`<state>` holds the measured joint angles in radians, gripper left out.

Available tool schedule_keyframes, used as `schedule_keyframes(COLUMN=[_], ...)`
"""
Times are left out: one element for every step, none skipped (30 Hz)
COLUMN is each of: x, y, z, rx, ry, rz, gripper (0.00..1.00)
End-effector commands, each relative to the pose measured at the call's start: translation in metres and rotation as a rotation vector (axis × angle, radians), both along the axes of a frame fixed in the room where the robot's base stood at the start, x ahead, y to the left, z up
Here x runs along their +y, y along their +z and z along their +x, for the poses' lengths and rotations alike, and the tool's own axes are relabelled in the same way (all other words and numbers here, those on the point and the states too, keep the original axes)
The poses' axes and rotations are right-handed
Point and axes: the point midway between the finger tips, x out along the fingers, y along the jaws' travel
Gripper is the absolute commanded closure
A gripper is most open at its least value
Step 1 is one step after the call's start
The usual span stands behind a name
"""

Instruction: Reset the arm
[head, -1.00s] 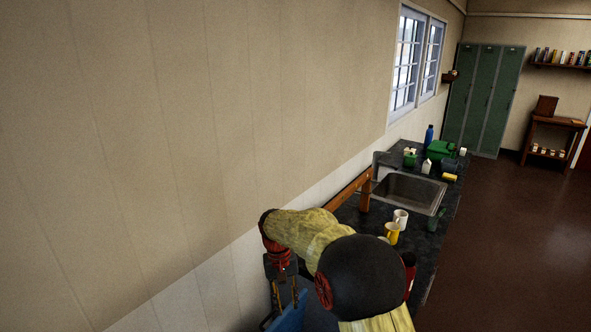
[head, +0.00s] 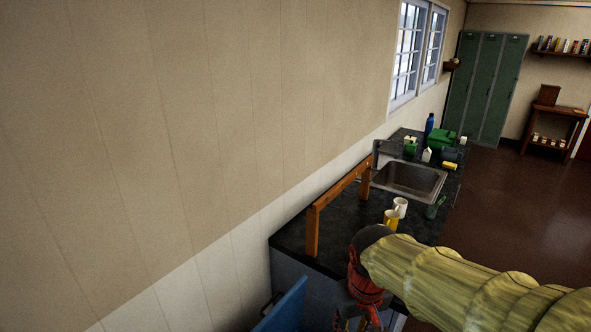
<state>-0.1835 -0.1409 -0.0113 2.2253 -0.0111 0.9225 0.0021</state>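My arm, in a yellow sleeve, reaches in from the lower right of the head view. My gripper (head: 358,322) points down at the bottom edge, in front of the counter's near end. Only its upper part shows; the fingertips are cut off by the picture edge, so I cannot tell whether it is open or shut. An orange-brown wooden frame (head: 338,193) stands on the counter along the wall side, with two posts and a top bar. My gripper is apart from it, to its lower right. I cannot make out a separate lever on it.
The dark counter (head: 340,238) holds a yellow mug (head: 391,218), a white mug (head: 400,206), a sink (head: 410,181) and several items behind. A blue panel (head: 285,308) sticks up left of my gripper. The wall closes the left side; the floor (head: 510,215) at right is clear.

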Motion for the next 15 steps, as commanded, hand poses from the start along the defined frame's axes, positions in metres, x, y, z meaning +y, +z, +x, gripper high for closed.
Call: schedule_keyframes(x=[-0.006,-0.010,-0.014,-0.017,-0.020,-0.024,-0.027,-0.030,-0.033,-0.036,-0.038,-0.042,-0.044,-0.047,-0.049], y=[0.003,0.005,0.006,0.007,0.008,0.009,0.011,0.011,0.012,0.013,0.014,0.016,0.017,0.019,0.022], z=[-0.013,-0.020,-0.029,-0.036,-0.043,-0.052,-0.059,-0.065,-0.074,-0.080,-0.086,-0.093,-0.098,-0.103,-0.109], rx=[-0.018,-0.026,-0.038,-0.048,-0.057,-0.068,-0.078,-0.086,-0.099,-0.108,-0.119,-0.134,-0.147,-0.160,-0.179], ry=[-0.010,-0.016,-0.024,-0.030,-0.037,-0.046,-0.052,-0.059,-0.068,-0.075,-0.081,-0.090,-0.097,-0.104,-0.113], rz=[0.005,0.006,0.010,0.012,0.014,0.017,0.019,0.020,0.023,0.025,0.026,0.028,0.029,0.031,0.032], gripper=[0.73,0.73,0.73,0.73,0.73,0.73,0.73,0.73,0.73,0.73,0.73,0.73,0.73,0.73,0.73])
